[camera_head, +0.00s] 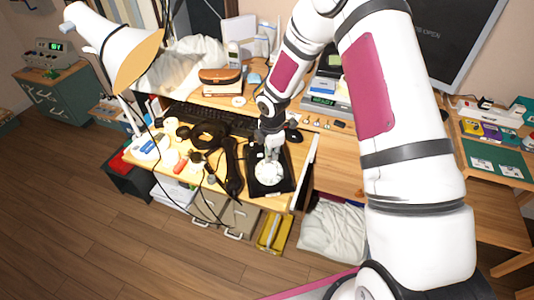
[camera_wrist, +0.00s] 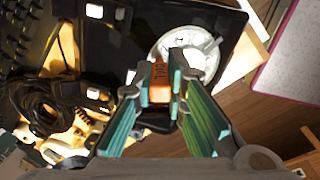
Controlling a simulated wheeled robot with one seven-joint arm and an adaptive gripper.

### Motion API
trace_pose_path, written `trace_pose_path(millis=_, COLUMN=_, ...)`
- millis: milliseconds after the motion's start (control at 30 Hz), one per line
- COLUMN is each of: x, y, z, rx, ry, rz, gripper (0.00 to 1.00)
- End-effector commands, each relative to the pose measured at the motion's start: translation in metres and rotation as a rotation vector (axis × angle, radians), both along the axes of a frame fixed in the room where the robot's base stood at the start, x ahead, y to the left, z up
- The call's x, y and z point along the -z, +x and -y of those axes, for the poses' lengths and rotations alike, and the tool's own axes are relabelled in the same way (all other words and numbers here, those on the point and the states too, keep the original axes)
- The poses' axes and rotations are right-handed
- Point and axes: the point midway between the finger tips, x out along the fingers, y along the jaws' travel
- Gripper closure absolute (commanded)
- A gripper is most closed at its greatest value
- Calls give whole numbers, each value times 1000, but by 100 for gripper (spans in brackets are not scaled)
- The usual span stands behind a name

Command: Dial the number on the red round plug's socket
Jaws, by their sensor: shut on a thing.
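The black phone (camera_head: 284,184) with a round white dial (camera_head: 268,174) lies at the desk's front right. Its dial (camera_wrist: 186,40) also shows in the wrist view, just beyond my fingers. My gripper (camera_head: 271,150) is over the dial's far side. In the wrist view my gripper (camera_wrist: 160,80) is shut on a small orange block (camera_wrist: 160,93) with dark lettering. I cannot tell whether the block touches the dial. A black handset (camera_head: 233,168) lies left of the phone. A small red piece (camera_head: 181,166) lies among white pieces; its shape and any number are too small to read.
A keyboard (camera_head: 212,118) and a mouse (camera_head: 293,135) lie behind the phone. Black cables (camera_head: 205,137) are heaped to the left. A white lamp (camera_head: 118,45) leans over the desk's left side. The desk's front edge is close to the phone.

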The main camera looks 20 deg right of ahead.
Motion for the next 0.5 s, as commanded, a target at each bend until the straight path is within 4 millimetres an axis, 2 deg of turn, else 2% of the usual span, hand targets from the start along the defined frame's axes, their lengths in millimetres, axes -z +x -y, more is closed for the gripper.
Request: trace_pose_path(millis=500, x=1, y=-3, z=7, rx=0, ry=0, rz=-1, gripper=100)
